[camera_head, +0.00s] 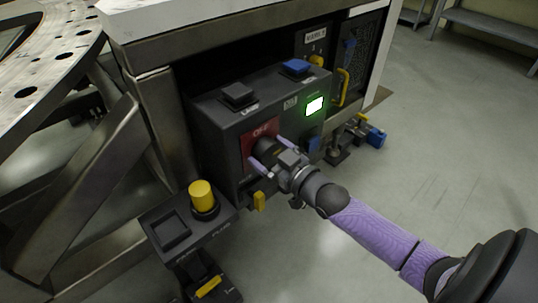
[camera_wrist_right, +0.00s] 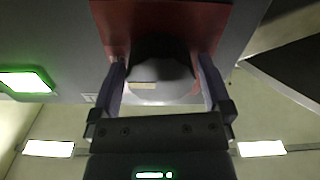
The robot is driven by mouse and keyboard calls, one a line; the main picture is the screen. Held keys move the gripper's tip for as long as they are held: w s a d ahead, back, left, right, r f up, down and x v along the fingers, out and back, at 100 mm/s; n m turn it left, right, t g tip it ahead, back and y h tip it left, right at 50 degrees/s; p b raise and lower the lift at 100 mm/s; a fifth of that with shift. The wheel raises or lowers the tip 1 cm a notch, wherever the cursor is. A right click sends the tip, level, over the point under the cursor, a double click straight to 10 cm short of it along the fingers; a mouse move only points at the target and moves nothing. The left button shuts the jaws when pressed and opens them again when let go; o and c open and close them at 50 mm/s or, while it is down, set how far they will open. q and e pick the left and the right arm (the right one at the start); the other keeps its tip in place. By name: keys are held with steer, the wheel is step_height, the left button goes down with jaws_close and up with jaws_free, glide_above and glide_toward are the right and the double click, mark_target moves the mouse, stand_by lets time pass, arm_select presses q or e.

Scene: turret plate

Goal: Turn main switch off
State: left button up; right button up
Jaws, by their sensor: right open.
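The main switch (camera_head: 266,143) is a dark round knob on a red plate (camera_head: 246,141) marked OFF, on the front of a grey control box (camera_head: 221,128). My right gripper (camera_head: 270,160) is open at the knob, with its purple fingers on either side of it. In the right wrist view, the dark knob (camera_wrist_right: 160,70) sits between the two fingertips of my right gripper (camera_wrist_right: 163,80); a pale mark shows on its face. I cannot tell whether the fingers touch it. My left gripper does not show.
A lit green display (camera_head: 314,106) is right of the switch. A black button (camera_head: 238,94) and a blue button (camera_head: 296,66) top the box. A yellow button (camera_head: 202,195) stands on a lower box at front left. Open floor lies to the right.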

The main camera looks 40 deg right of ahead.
steer(key=c, duration=1)
steer(key=shift+r+n+p, duration=0.1)
steer(key=shift+n+p, duration=0.25)
steer(key=shift+n, duration=0.05)
steer(key=shift+n+p, duration=0.5)
steer(key=shift+n, duration=0.2)
steer(key=n+p, duration=0.1)
steer(key=n, duration=0.1)
steer(key=shift+n, duration=0.3)
steer(key=n+p, duration=0.1)
steer(key=n, duration=0.1)
steer(key=shift+n, duration=0.3)
steer(key=shift+n+p, duration=0.45)
steer(key=shift+n, duration=0.45)
steer(key=n, duration=0.2)
steer(key=shift+n, duration=0.4)
steer(key=n, duration=0.3)
steer(key=shift+f+n, duration=0.2)
steer(key=shift+n, duration=1)
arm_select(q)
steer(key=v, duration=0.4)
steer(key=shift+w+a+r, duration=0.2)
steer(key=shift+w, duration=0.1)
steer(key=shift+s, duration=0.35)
arm_select(e)
steer(key=shift+n, duration=0.3)
